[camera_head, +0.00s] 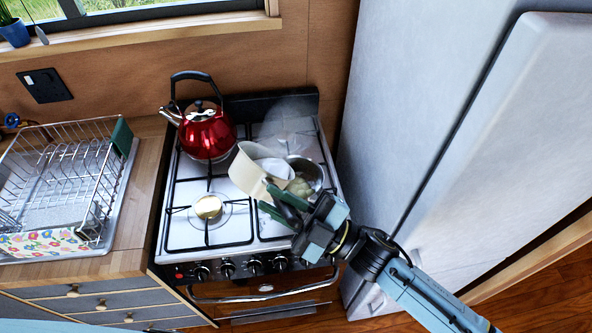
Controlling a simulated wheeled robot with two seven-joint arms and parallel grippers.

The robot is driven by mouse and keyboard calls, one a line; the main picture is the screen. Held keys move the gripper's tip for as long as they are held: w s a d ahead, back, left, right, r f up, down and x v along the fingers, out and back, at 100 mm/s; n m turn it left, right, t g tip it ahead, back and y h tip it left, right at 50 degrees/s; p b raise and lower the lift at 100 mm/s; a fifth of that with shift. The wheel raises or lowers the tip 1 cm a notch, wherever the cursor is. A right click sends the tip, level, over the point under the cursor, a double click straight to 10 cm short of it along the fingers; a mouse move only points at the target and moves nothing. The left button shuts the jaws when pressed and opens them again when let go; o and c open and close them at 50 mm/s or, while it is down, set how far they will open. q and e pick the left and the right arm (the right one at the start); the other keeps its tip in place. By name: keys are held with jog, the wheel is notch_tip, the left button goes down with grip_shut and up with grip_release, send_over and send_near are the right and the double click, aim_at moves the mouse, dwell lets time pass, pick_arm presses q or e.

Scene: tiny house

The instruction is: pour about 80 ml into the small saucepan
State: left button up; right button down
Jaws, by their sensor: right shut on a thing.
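A cream jug (247,172) is held over the right side of the stove, tilted to the right. Something white (277,168) shows at its mouth; I cannot tell whether it is flowing. My right gripper (277,199) is shut on the jug at its near side, where dark green fingers cover its lower part. The small metal saucepan (317,173) sits on the right of the stove, just right of the jug and partly hidden by jug and gripper. Something pale yellowish (299,187) shows in it. My left gripper is not in view.
A red kettle (207,135) stands on the back left burner. The front left burner (208,207) is bare. A wire dish rack (70,170) stands on the left counter. The tall grey fridge (440,130) stands close on the right of the stove (180,225).

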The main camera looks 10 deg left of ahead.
jog(key=shift+w+d+r, duration=0.1)
jog(key=shift+w+r, duration=0.05)
jog(key=shift+w+d+t, duration=0.15)
jog(key=shift+w+t, duration=0.05)
jog(key=shift+t, duration=0.1)
jog(key=shift+w+d+m+b, duration=0.25)
jog(key=shift+w+m+b, duration=0.1)
jog(key=shift+m, duration=0.15)
dwell(0.4)
jog(key=shift+w+d+m+t+y+b, duration=0.3)
jog(key=shift+w+d+m+t+b, duration=0.1)
jog(key=shift+m, duration=0.2)
dwell(1.4)
jog(key=n+p, duration=0.1)
jog(key=s+a+n+g+p, duration=0.2)
jog(key=shift+s+a+r+h, duration=0.1)
jog(key=shift+r+h, duration=0.15)
jog(key=shift+h, duration=0.15)
jog(key=s+a+f+n+g+h, duration=0.2)
jog(key=s+a+f+n, duration=0.3)
jog(key=f, duration=0.3)
jog(key=shift+s+a+f+h+b, duration=0.2)
jog(key=shift+a+f+h+b, duration=0.1)
jog(key=shift+f+b, duration=0.15)
dwell(0.8)
